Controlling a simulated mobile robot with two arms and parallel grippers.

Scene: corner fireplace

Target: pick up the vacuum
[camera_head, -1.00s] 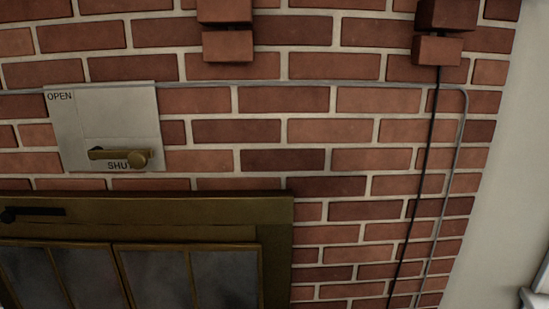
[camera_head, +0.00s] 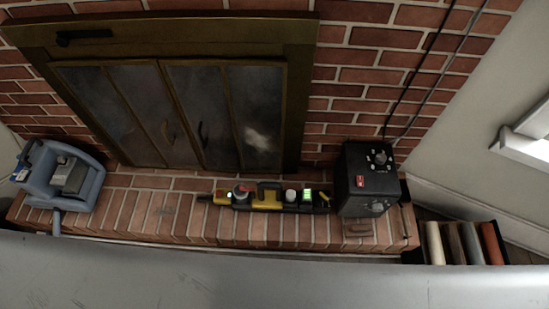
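A blue-grey plastic device (camera_head: 62,174) with a raised handle and a dark grey box in it stands on the left end of the brick hearth. A long yellow-and-black item (camera_head: 266,197) lies along the middle of the hearth, with small things on or beside it. I cannot tell for certain which of these is the vacuum; the blue-grey device looks most like one. Its lower front is partly hidden. Neither my left nor my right gripper is in view.
The hearth (camera_head: 173,212) runs along a brick wall below a brass-framed fireplace door (camera_head: 192,118). A black box (camera_head: 367,179) with knobs and a red switch stands at its right. A dark crate holding several coloured rolls (camera_head: 470,243) is at the far right. Hearth bricks between the device and yellow item are bare.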

